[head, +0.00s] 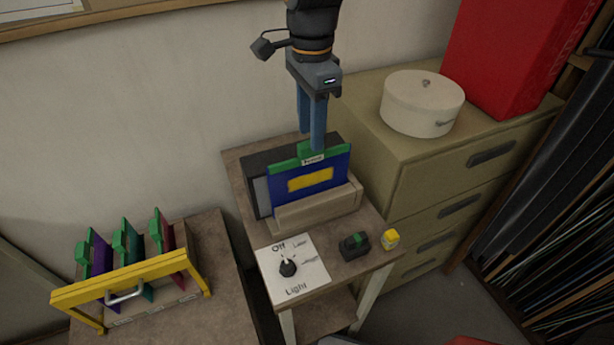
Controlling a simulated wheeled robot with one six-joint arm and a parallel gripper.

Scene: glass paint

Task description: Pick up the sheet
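A blue sheet (272,195) with a yellow rectangle and a green top edge stands upright in a wooden holder (290,217) on the small table. A small label sits on its green edge. My gripper (311,141) points down from above, with its blue fingers at the green tab on the sheet's top. One finger appears in front of the tab and the other behind it. Whether they press on the tab cannot be told from this view. The sheet's lower edge is hidden by the holder.
A rack with a yellow frame (125,278) holds purple, teal and red sheets at left. A light switch panel (291,268), a dark block (354,246) and a yellow item (390,239) lie in front. A cabinet (400,175) with a white round box (422,103) stands right.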

